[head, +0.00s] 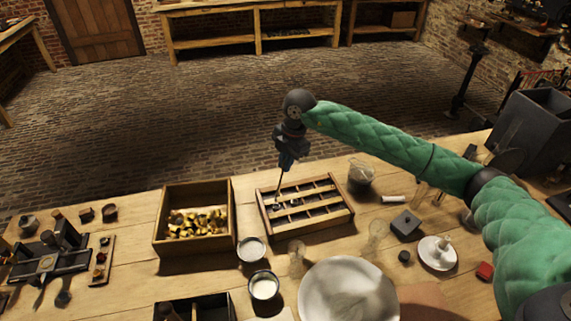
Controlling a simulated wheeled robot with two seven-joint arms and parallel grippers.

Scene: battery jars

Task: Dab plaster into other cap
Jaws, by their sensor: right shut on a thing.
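My right gripper (288,158) is shut on a thin dark tool (281,185) that points down. The tool's lower end reaches the left part of a wooden compartment tray (330,226). Small dark pieces (294,203) that may be the caps lie in the tray near the tool's tip. Whether the tip touches one, or carries plaster, is too small to tell. A small dark-rimmed bowl (264,287) at the front holds something white, perhaps the plaster. My left gripper is out of view.
A wooden box of brass-coloured pieces (195,224) stands left of the tray. A large pale bowl (347,292), a small round dish (251,249) and glass vessels (361,176) stand around it. A dark block (406,225) and white saucer (438,254) lie right.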

